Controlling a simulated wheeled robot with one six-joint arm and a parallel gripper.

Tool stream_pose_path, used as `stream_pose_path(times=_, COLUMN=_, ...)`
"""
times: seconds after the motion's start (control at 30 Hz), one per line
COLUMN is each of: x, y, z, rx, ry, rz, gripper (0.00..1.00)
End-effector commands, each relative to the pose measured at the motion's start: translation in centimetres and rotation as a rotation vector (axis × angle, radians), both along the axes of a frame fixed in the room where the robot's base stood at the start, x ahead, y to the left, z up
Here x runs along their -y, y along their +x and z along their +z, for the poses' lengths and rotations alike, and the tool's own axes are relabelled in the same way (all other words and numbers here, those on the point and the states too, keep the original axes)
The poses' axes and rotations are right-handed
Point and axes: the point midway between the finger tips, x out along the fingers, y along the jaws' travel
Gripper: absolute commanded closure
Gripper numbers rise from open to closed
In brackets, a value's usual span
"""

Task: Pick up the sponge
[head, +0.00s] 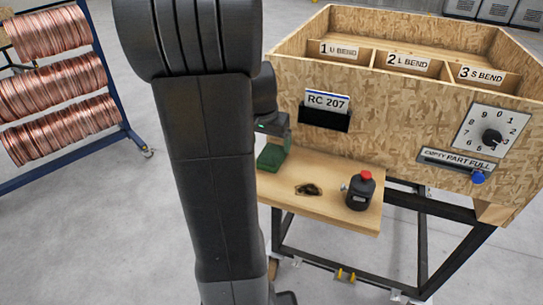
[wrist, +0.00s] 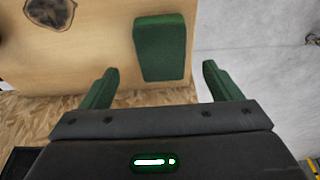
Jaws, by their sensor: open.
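The sponge (wrist: 162,48) is a dark green block lying on the wooden shelf, near the shelf's edge in the wrist view. My gripper (wrist: 160,70) is open, with its two green fingers apart and nothing held. The sponge lies just ahead of the fingertips, roughly in line with the gap between them. In the head view, my gripper (head: 278,142) is low over the left end of the shelf, partly hidden behind my arm. Green finger and green sponge (head: 268,159) overlap there, so their exact spacing cannot be told.
A chipboard bin wall (head: 400,130) with a dial rises behind. A rack of copper coils (head: 55,85) stands at left.

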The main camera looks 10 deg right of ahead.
Motion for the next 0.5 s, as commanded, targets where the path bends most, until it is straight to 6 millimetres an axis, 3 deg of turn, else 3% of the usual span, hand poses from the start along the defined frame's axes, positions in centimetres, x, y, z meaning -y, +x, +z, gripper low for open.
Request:
stream_pose_path(times=0.27, x=0.3, y=0.5, z=-2.0, rx=-0.003, ry=0.001, rz=0.001, gripper=0.15)
stream_pose_path(times=0.5, x=0.8, y=1.4, z=-4.9, rx=-0.004, ry=0.000, rz=-0.001, gripper=0.15)
